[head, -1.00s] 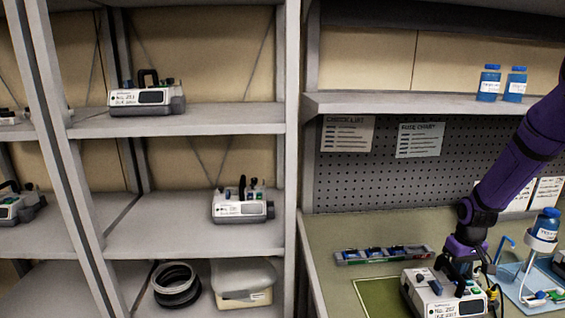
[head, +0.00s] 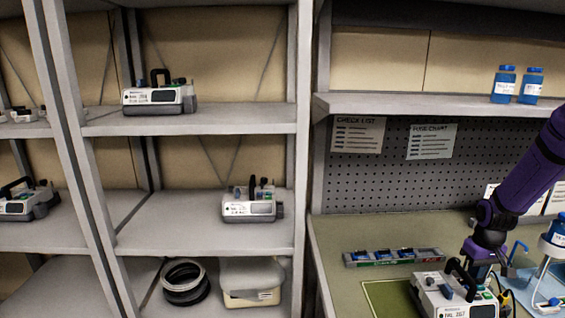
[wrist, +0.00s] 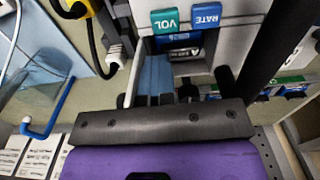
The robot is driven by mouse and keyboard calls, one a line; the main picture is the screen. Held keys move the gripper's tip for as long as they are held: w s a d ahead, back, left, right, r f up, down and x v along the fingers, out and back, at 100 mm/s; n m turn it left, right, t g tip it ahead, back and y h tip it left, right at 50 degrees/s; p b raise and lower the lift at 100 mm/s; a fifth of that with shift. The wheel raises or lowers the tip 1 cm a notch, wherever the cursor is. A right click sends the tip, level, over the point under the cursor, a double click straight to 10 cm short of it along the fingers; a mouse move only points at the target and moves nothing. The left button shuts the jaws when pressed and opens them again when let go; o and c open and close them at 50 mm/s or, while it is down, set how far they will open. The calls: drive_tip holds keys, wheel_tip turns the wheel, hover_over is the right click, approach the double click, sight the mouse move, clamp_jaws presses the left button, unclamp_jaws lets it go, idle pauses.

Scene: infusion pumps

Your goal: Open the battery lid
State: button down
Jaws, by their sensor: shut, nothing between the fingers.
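The white infusion pump (head: 455,298) stands on the bench at the lower right in the head view, with a black carry handle and a blue part on top. A blue panel (wrist: 155,78), possibly the battery lid, lies below VOL beside a dark recess (wrist: 182,42). My gripper (wrist: 188,90) is shut and empty, close above the pump top between the blue panel and the handle (wrist: 275,40). I cannot tell whether it touches. In the head view the fingertips are hidden.
A tray of blue parts (head: 393,258) lies behind the pump, and a green mat (head: 388,296) is left of it. A stand with a blue bottle (head: 556,238) and a yellow cable (wrist: 75,10) are close by. Shelves on the left hold other pumps (head: 160,97).

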drive_tip(key=shift+s+f, duration=0.35)
drive_tip(key=shift+f, duration=0.1)
drive_tip(key=shift+a, duration=0.8)
drive_tip(key=shift+w+r, duration=0.15)
drive_tip(key=shift+r, duration=0.85)
drive_tip(key=shift+w+r, duration=0.15)
drive_tip(key=shift+r, duration=0.8)
wheel_tip(320, 180, up, 4)
drive_tip(key=shift+r, duration=0.15)
